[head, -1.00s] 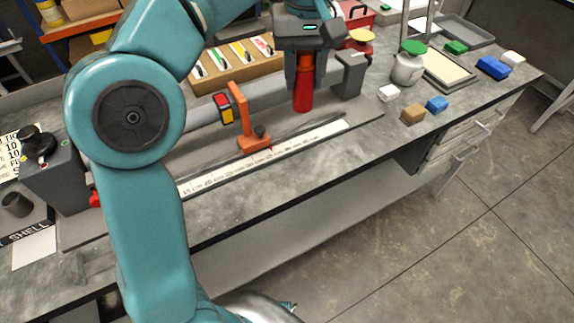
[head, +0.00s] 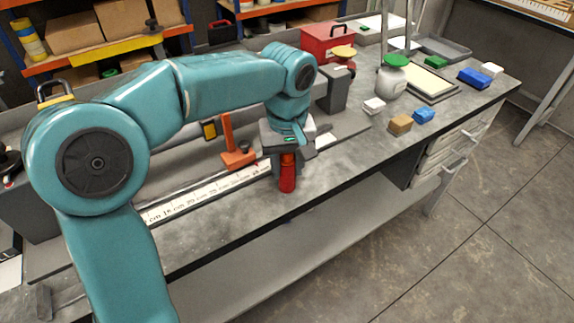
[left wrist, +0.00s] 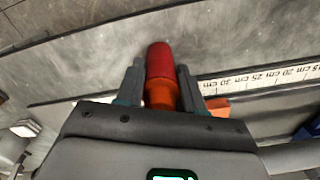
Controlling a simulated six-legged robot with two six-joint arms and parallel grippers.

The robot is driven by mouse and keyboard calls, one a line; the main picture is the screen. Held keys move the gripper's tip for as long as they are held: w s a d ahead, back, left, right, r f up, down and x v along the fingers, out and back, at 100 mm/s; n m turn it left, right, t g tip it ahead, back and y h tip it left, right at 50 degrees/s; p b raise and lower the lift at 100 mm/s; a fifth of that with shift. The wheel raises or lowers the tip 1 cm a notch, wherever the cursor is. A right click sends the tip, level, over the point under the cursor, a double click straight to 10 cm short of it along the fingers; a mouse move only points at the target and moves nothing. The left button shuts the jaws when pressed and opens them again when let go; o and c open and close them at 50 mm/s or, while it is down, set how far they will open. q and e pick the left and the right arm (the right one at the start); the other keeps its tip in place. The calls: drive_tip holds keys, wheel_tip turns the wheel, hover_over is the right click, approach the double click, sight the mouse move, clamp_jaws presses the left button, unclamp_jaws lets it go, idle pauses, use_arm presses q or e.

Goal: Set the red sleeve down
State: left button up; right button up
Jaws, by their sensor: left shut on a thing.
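The red sleeve (head: 288,181) is upright in my left gripper (head: 287,158), below the jaws, in front of the white ruler strip (head: 195,204). Behind it in the head view is the bare grey strip near the bench's front edge. I cannot tell whether its lower end touches the bench. In the left wrist view the sleeve (left wrist: 160,62) points out between the two dark fingers (left wrist: 160,88), one on each side, with an orange part close to the palm. My right gripper is in neither view.
An orange stand (head: 235,150) rises just left of the gripper. A grey block (head: 332,90) stands behind it. The bench top (head: 340,160) right of the sleeve is clear.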

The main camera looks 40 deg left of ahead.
use_arm(q)
drive_tip(key=shift+f, duration=0.1)
drive_tip(key=o, duration=1.1)
wheel_tip(320, 180, up, 12)
drive_tip(key=p, duration=0.3)
